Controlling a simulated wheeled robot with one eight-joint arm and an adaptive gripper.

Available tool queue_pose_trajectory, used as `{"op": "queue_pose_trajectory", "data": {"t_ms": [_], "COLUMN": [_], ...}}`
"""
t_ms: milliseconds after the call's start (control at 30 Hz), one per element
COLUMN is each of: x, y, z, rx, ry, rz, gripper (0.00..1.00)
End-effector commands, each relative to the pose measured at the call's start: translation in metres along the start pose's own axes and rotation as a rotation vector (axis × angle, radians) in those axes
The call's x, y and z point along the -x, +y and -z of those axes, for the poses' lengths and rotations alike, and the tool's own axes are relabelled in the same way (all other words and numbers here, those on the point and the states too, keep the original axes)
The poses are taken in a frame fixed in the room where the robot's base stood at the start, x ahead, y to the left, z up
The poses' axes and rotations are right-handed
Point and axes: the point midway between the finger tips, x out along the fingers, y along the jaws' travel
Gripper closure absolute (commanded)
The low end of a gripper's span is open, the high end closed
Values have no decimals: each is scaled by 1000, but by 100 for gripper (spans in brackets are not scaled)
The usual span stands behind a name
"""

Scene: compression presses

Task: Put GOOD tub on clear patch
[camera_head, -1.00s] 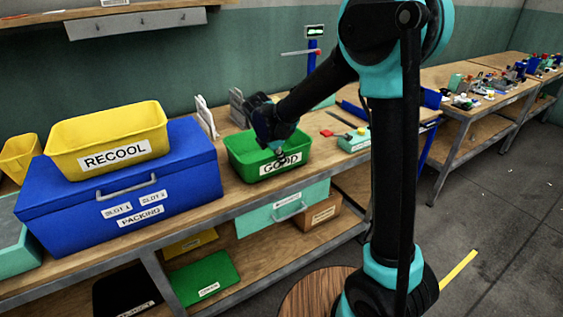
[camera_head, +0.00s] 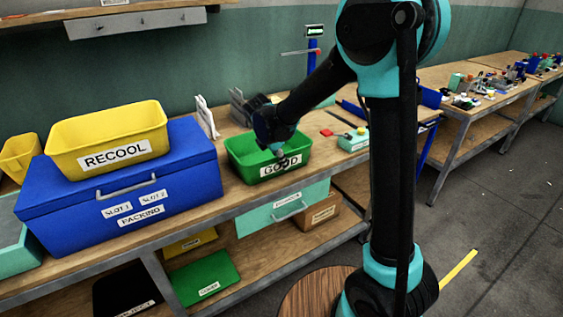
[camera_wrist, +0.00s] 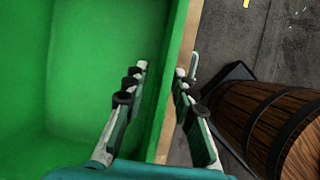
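The green GOOD tub (camera_head: 240,157) stands on the wooden bench, with its white label on the front wall. My gripper (camera_head: 282,161) is at the tub's front wall and covers part of the label. In the wrist view my gripper (camera_wrist: 160,78) is open, with a gap between its fingers. The left finger is over the tub's inside and the right finger is beyond the rim, on the outer side. The tub's green floor and wall (camera_wrist: 60,70) fill the left of that view and look empty. Contact between fingers and wall cannot be told.
A blue PACKING box (camera_head: 180,190) carrying a yellow RECOOL tub (camera_head: 107,130) stands to the left. A wooden barrel (camera_wrist: 270,120) stands on the floor below the bench edge.

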Motion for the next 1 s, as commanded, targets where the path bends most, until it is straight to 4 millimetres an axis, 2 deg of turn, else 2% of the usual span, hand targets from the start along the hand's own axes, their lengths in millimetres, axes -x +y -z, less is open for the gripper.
{"op": "queue_pose_trajectory", "data": {"t_ms": [167, 400, 600, 833, 933, 1000], "x": [25, 74, 105, 118, 117, 109], "y": [0, 0, 0, 0, -3, -13], "z": [1, 1, 1, 0, -2, -11], "rx": [3, 3, 2, 1, -20, -87], "ry": [0, 0, 0, 0, 3, 14], "rz": [0, -1, 0, 0, 1, 1], "gripper": [74, 74, 74, 74, 74, 74]}}
